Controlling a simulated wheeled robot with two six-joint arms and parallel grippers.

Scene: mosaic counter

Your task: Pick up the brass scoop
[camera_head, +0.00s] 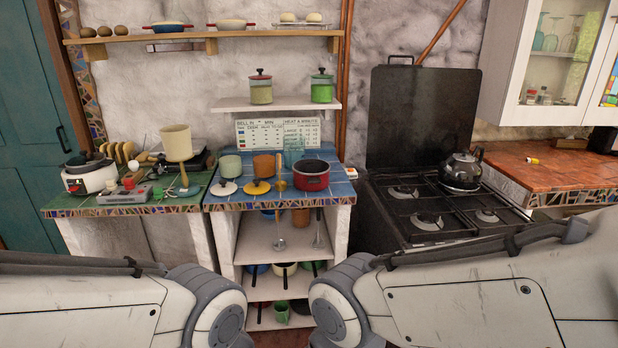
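A small brass-coloured utensil (281,185), which looks like the brass scoop, is on the blue tiled counter (225,203). It is between the yellow pot lid (257,187) and the red pot (313,176). Its thin handle points up, and its exact shape is too small to tell. My two arms cross the bottom of the view, but neither gripper shows, so their state is hidden.
An orange mug (264,165), a green mug (230,165) and a white lid (223,187) crowd the counter. A black stove (430,215) with a kettle (461,172) is at right. Utensils hang below the counter, over shelves with pots.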

